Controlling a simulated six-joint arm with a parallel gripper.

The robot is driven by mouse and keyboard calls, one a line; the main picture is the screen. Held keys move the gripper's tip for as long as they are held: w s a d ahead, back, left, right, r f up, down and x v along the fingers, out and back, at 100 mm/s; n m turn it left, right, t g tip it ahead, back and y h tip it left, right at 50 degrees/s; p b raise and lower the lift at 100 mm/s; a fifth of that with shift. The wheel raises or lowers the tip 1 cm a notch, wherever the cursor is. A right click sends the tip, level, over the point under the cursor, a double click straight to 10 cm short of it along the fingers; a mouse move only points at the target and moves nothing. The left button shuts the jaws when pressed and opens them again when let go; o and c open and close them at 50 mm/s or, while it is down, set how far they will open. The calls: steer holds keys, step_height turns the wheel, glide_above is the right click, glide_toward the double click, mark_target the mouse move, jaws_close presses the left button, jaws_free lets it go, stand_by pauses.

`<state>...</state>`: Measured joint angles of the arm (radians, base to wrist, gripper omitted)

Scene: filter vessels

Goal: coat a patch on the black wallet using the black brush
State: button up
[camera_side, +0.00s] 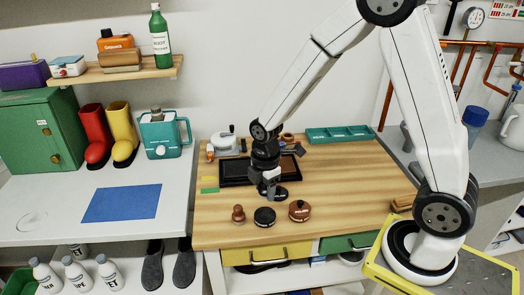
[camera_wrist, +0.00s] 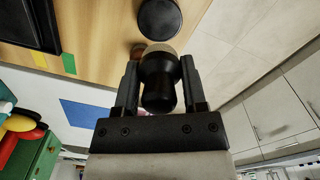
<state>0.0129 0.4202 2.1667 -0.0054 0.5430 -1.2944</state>
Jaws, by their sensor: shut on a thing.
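The black brush shows in the wrist view as a rounded black handle (camera_wrist: 160,88) with a pale band at its far end. My gripper (camera_wrist: 158,80) is shut on it, one finger on each side. In the side view my gripper (camera_side: 268,190) points down just in front of a flat, dark, rectangular item (camera_side: 234,172), which looks like the black wallet. I cannot tell whether the brush touches anything. A round black tin (camera_side: 264,217) stands nearer the table's front edge.
A small brown brush (camera_side: 238,214) and a brown tin (camera_side: 299,211) flank the black tin. A brown flat item (camera_side: 290,167) lies behind my gripper. A teal tray (camera_side: 340,134) is at the back. The table's right side is mostly clear.

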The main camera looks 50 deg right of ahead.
mark_target(265, 214)
steer(key=shift+f, duration=0.35)
steer(key=shift+f, duration=2.75)
steer(key=shift+f, duration=0.65)
stand_by(0.8)
steer(key=shift+r, duration=0.15)
steer(key=shift+r, duration=3.45)
steer(key=shift+w+m, duration=0.1)
steer(key=shift+m, duration=0.2)
